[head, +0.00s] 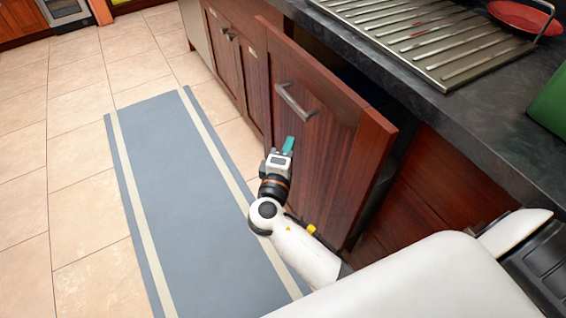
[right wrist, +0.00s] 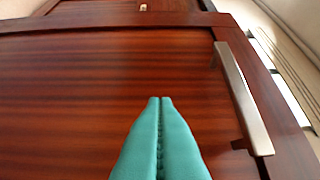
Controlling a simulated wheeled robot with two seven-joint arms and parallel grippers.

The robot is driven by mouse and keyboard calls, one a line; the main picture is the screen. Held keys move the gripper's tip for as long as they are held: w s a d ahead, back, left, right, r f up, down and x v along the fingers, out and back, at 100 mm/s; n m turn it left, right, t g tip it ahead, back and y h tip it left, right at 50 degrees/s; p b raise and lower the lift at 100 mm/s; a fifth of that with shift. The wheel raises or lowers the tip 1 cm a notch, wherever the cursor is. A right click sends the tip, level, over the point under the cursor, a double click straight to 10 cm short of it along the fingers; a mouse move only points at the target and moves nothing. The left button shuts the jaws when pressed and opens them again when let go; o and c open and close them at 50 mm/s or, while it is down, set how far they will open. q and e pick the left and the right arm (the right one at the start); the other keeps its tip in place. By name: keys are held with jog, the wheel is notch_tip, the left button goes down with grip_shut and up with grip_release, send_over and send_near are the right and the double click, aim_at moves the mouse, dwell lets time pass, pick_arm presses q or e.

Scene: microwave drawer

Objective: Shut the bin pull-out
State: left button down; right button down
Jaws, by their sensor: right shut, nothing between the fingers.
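The bin pull-out (head: 323,140) is a dark red-brown wooden front that stands out from the cabinet line under the counter, with a dark gap behind it. Its metal bar handle (head: 296,100) is near the top. My right gripper (head: 288,144) is in front of the panel, below the handle, with its green fingers shut and empty. In the right wrist view the shut fingertips (right wrist: 160,100) point at the wood panel (right wrist: 90,90), with the handle (right wrist: 243,95) to their right. I cannot tell whether they touch it. My left gripper is not in view.
A dark stone counter (head: 440,105) runs above, with a metal drying rack (head: 420,40) and a red plate (head: 525,15). Closed cabinet doors (head: 237,55) continue to the left. A grey-blue mat (head: 180,190) lies on the open tiled floor.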

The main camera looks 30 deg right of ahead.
aim_at(307, 128)
jog(key=d, duration=0.3)
jog(key=shift+w+d, duration=0.25)
jog(key=shift+d, duration=0.05)
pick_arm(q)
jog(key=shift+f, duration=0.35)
pick_arm(e)
jog(key=shift+d, duration=0.35)
